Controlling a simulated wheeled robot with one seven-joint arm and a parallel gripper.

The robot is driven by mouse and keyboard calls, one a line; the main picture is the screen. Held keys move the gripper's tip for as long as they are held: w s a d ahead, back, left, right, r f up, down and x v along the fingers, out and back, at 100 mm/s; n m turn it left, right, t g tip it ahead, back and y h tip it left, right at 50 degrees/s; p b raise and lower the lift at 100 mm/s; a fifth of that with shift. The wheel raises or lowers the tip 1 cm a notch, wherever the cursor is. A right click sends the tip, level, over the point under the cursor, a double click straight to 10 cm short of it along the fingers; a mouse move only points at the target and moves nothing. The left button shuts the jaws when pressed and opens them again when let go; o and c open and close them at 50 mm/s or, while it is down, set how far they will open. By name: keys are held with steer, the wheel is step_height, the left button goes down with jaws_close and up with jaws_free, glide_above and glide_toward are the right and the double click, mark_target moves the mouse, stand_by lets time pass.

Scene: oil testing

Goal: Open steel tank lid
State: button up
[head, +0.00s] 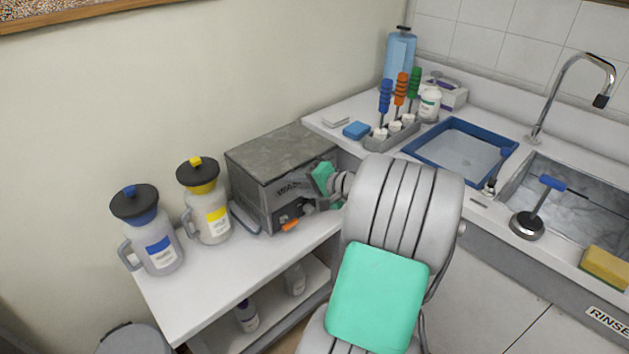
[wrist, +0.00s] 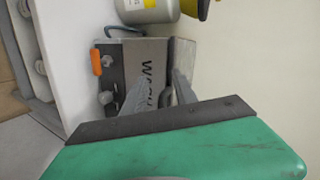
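The grey steel tank (head: 262,197) stands on the white counter against the wall. Its flat lid (head: 285,150) lies closed on top. The wrist view shows the tank sideways, with the lettered front (wrist: 146,62) left of the lid (wrist: 186,57). A dark lid handle (wrist: 166,98) sticks out near the lid's front edge. My gripper (wrist: 160,92) is open, with one finger on each side of the handle in that picture. Whether the fingers touch it cannot be told. In the head view my gripper (head: 318,184) is at the tank's right front, its fingertips hard to make out.
A yellow-lidded jug (head: 208,213) and a black-lidded jug (head: 156,245) stand left of the tank. An orange lever (head: 290,225) sticks out at the tank's lower front. A blue-rimmed tray (head: 460,151) and sink (head: 569,215) are at right. The counter's front left is clear.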

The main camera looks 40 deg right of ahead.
steer(key=s+d+m+t+h, duration=0.2)
steer(key=s+d+m+t, duration=0.15)
steer(key=d, duration=0.55)
steer(key=shift+g, duration=0.25)
steer(key=x, duration=0.6)
steer(key=shift+w+a+r, duration=0.2)
steer(key=shift+w+a, duration=0.15)
steer(key=shift+c, duration=0.3)
jaws_close()
